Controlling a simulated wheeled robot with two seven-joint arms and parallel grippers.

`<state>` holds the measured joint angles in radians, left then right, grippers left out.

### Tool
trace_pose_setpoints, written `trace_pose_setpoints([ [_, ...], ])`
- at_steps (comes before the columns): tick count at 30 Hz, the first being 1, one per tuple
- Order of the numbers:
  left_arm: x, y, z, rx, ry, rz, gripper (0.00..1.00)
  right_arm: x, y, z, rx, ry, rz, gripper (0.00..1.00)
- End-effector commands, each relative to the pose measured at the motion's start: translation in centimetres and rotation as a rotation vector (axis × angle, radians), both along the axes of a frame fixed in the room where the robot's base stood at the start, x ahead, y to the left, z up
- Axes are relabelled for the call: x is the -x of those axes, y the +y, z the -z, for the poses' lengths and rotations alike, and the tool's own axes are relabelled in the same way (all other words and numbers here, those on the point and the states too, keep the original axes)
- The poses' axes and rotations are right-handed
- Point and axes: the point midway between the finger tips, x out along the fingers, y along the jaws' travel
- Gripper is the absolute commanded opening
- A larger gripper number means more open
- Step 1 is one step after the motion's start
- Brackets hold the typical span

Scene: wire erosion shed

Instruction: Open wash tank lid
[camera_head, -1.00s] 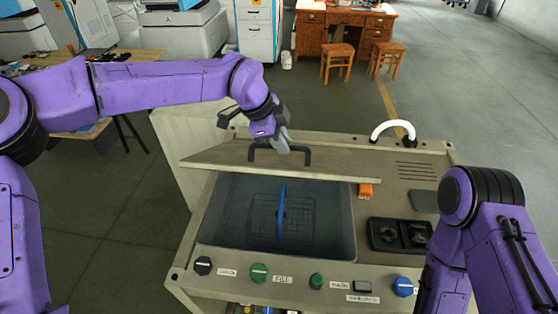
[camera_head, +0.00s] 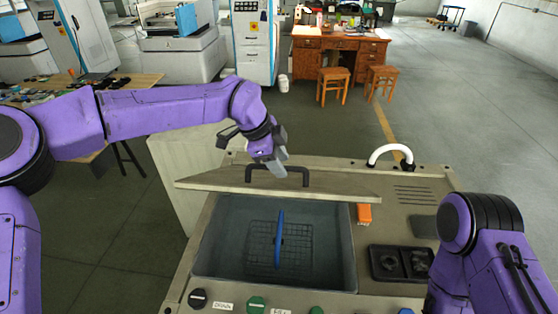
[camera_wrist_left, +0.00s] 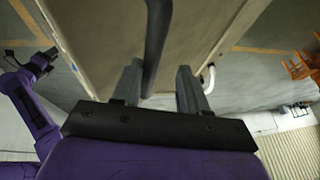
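The wash tank lid (camera_head: 225,182) is a flat beige panel with a dark bar handle (camera_head: 306,178). It stands raised and tilted over the rear of the wash tank (camera_head: 335,235), whose grey basin is exposed in front. My left gripper (camera_head: 280,168) is at the handle. In the left wrist view, the handle (camera_wrist_left: 157,45) passes between the spread fingers of my left gripper (camera_wrist_left: 158,85), closer to the left finger, with a clear gap to the right finger. My right arm is at the right edge; its gripper is out of view.
A wire basket (camera_head: 262,248) and a blue strip-like thing (camera_head: 279,238) are in the basin. A white curved pipe (camera_head: 390,151), an orange block (camera_head: 364,213) and a black tray (camera_head: 401,263) are on the right deck. Knobs line the front edge.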

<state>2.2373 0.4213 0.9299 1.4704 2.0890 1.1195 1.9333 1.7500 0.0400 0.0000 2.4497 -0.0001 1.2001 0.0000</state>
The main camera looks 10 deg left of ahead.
Motion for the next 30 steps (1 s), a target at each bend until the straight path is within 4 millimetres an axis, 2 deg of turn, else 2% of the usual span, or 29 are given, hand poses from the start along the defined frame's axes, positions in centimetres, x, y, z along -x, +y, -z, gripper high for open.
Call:
trace_pose_setpoints([
  [21,0.1,0.0,-0.5,0.004,-0.003,0.000,0.42,0.0,0.0,0.2,0.000,0.000,0.000,0.43],
  [26,0.6,1.2,-2.7,0.006,-0.006,-0.003,0.42,0.0,0.0,1.8,0.000,0.000,0.000,0.43],
  [30,1.2,2.5,-5.9,0.005,-0.005,-0.002,0.42,0.0,0.0,3.1,0.000,0.000,0.000,0.43],
])
